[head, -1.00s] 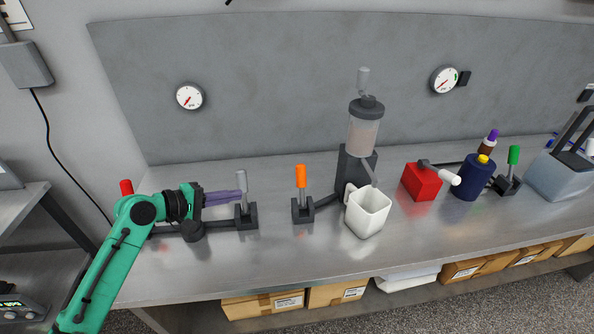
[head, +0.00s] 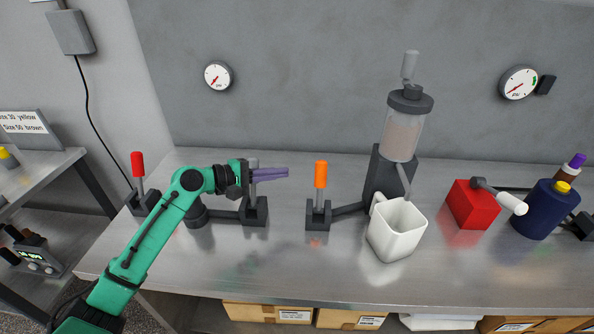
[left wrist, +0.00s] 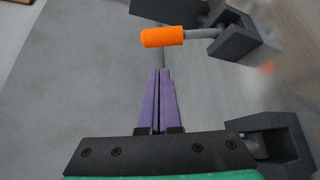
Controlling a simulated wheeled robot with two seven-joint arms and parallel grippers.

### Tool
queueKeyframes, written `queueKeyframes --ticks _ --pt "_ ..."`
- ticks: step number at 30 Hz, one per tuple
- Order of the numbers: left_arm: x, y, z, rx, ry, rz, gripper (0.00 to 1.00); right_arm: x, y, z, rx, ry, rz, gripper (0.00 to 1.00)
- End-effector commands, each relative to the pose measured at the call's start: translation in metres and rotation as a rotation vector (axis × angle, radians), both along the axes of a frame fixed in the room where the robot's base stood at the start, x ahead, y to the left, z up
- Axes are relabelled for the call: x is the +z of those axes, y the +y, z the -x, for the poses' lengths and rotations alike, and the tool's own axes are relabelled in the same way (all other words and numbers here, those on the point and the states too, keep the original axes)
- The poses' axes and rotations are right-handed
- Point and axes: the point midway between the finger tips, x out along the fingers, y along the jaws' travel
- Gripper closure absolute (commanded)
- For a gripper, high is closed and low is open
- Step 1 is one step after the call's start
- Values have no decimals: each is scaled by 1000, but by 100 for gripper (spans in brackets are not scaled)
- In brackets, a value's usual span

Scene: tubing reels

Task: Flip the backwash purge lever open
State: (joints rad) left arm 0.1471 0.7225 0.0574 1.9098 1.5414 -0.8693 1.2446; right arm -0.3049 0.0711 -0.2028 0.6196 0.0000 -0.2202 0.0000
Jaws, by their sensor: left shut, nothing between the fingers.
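Several upright levers stand on the bench; no label tells which is the backwash purge lever. The orange-handled lever (head: 320,175) stands upright in a dark bracket, and its handle (left wrist: 162,37) shows just beyond my fingertips in the left wrist view. My left gripper (head: 287,172) has its purple fingers shut and empty, pointing right toward the orange handle with a gap between. The fingertips also show in the left wrist view (left wrist: 160,73). A grey-handled lever (head: 252,162) stands upright, partly hidden by my gripper. A red-handled lever (head: 138,164) stands at the far left. My right gripper is out of view.
A dispenser with a clear cylinder (head: 402,135) stands right of the orange lever, with a white cup (head: 396,232) in front. A red block (head: 470,204) with a white-ended handle and a blue container (head: 545,208) stand further right. The front of the bench is clear.

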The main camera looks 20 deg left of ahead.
Motion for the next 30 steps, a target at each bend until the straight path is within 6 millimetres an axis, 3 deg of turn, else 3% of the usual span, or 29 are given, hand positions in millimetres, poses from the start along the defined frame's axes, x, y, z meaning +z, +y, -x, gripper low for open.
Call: queueKeyframes --ticks 6,14,30 --pt "-4 -29 -29 -3 0 3 100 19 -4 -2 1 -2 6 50" --pt "-17 -58 -60 -1 -1 1 100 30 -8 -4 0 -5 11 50" --pt "-22 -63 -63 -1 -8 -3 100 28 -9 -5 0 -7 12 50"
